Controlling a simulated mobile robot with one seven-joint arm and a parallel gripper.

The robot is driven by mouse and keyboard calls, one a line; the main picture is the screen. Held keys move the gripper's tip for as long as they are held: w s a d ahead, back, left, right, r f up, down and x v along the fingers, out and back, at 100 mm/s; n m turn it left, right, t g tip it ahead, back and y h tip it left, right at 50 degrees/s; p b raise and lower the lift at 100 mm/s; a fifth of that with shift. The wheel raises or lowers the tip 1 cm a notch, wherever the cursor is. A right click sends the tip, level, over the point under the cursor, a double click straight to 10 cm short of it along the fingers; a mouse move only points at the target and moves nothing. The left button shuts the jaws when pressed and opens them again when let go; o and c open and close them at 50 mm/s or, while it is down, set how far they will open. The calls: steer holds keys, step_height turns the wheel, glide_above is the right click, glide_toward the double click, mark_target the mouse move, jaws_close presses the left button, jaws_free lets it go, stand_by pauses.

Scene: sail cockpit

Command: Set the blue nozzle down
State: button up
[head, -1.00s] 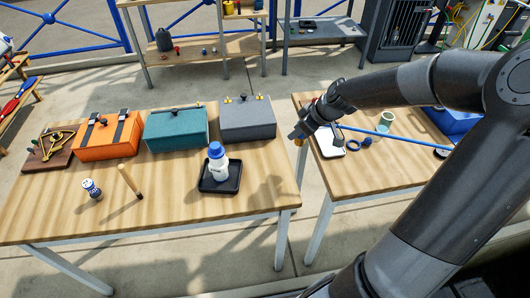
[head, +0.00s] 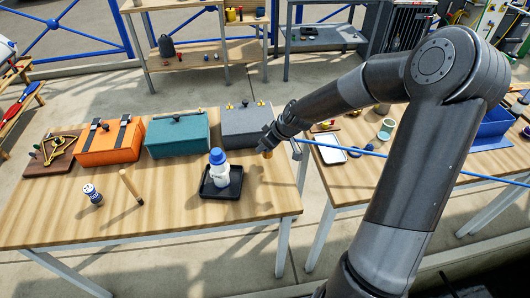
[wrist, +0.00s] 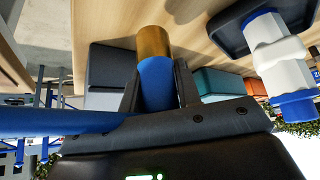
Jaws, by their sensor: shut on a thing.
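My gripper (wrist: 157,92) is shut on the blue nozzle (wrist: 157,80), which has a brass-coloured tip (wrist: 153,42). In the head view the nozzle's tip (head: 267,153) points down beside the right end of the left wooden table, in front of the grey box. In the wrist view the tip overlaps the wooden surface; I cannot tell whether it touches. A long blue hose or rod (head: 400,156) runs from the gripper to the right, over the second table.
A white bottle with a blue cap (head: 218,163) stands on a black tray (head: 208,193), left of my gripper. Grey (head: 243,125), teal (head: 177,133) and orange (head: 108,142) boxes line the back. A small blue-white can (head: 92,194) and wooden peg (head: 130,186) stand front left. Bare wood lies around them.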

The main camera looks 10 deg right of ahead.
mark_target(265, 153)
steer(key=shift+f, duration=2.05)
steer(key=o, duration=1)
steer(key=shift+f, duration=0.15)
steer(key=shift+o, duration=0.2)
